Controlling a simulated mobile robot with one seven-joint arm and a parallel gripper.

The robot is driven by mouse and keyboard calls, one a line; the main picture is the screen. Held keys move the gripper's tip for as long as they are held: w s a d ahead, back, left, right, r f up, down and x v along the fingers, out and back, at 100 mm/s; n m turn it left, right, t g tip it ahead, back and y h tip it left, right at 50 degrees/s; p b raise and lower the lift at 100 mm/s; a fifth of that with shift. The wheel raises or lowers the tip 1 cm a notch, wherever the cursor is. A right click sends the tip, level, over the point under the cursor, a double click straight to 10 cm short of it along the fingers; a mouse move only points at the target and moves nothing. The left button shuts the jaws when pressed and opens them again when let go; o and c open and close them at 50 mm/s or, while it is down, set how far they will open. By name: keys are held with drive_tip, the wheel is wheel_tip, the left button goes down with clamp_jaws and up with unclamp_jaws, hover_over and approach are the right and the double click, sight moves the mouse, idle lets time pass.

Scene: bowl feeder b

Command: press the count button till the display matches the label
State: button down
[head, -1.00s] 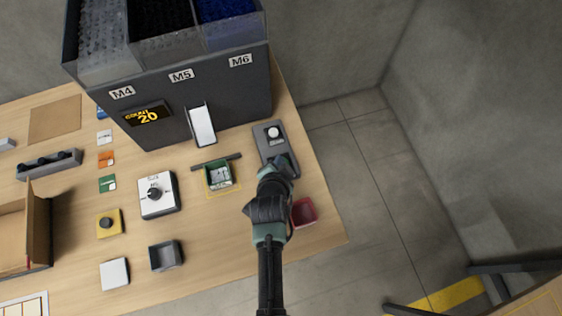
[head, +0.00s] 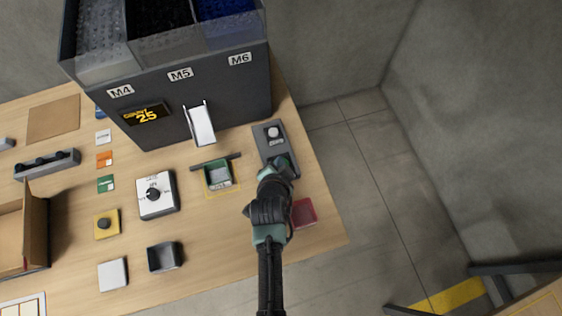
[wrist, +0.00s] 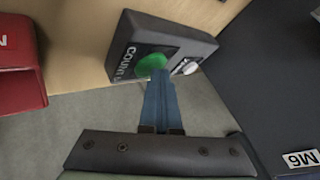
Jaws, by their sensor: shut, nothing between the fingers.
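The dark count box (head: 266,134) sits at the table's right edge, with a white round knob (head: 273,131) on its far part. In the wrist view its green button (wrist: 150,65) shows beside the word COUNT, with the white knob (wrist: 188,68) beyond. My gripper (wrist: 158,76) is shut and empty, its fingertips over the edge of the green button; I cannot tell whether they touch it. In the head view my gripper (head: 280,168) hides much of the button. The display (head: 146,114) on the feeder reads COUNT 25. No label with a readable number shows.
The feeder (head: 180,95) with bins M4, M5 and M6 stands behind. A green tray (head: 232,184) lies below its white chute (head: 200,125). A red bin (head: 304,213) is close to my gripper's right. A white dial box (head: 157,207) and small cards lie left.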

drive_tip(key=shift+r+p, duration=0.75)
drive_tip(key=shift+r, duration=0.05)
wheel_tip(320, 180, up, 5)
drive_tip(key=p, duration=0.4)
idle(1.0)
